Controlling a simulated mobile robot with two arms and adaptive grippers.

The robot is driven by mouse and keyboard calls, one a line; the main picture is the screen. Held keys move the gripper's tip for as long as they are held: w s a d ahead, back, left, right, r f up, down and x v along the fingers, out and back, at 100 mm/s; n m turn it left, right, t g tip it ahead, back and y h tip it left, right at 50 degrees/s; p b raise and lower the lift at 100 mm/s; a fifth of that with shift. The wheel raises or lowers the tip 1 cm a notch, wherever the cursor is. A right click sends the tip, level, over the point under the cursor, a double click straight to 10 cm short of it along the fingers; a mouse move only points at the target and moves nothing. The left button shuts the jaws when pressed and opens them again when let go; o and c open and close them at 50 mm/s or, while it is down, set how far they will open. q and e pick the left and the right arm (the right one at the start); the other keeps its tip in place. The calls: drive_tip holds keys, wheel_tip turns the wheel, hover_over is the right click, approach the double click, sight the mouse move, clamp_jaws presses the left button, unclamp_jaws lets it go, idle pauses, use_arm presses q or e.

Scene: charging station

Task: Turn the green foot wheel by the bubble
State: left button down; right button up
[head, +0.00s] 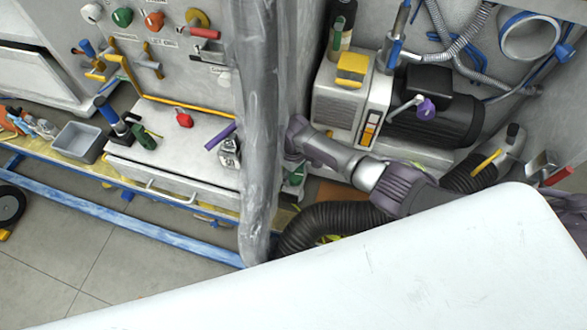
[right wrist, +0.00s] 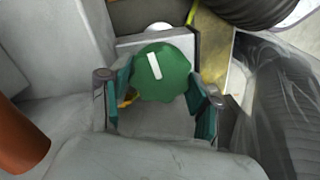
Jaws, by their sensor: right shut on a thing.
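The green foot wheel (right wrist: 161,72) is a scalloped knob with a white mark on top, in the upper middle of the right wrist view. My right gripper (right wrist: 160,100) has its two teal-padded fingers on either side of the wheel and is shut on it. In the head view my right gripper (head: 296,137) reaches left to the grey post, its fingertips hard to make out. A green piece (head: 296,176) shows below it there; I cannot tell if it is the same wheel. I cannot make out a bubble. My left gripper is not in view.
A grey upright post (head: 260,110) stands close beside my right gripper. A black motor (head: 440,112) and a ribbed black hose (head: 330,222) lie near my right arm. A white drawer unit (head: 175,165) is at left. A white surface (head: 350,275) fills the foreground.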

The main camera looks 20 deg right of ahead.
drive_tip(key=m+p, duration=0.1)
drive_tip(key=m, duration=0.2)
drive_tip(key=shift+r+m+p, duration=0.15)
drive_tip(key=shift+m+p, duration=0.15)
drive_tip(key=shift+m, duration=0.1)
drive_tip(key=m+p, duration=0.1)
drive_tip(key=m, duration=0.2)
drive_tip(key=shift+m, duration=0.3)
drive_tip(key=m+p, duration=0.1)
drive_tip(key=m, duration=0.2)
drive_tip(key=shift+m, duration=1.5)
drive_tip(key=shift+w+p, duration=0.1)
drive_tip(key=shift+p, duration=0.2)
drive_tip(key=o, duration=1.1)
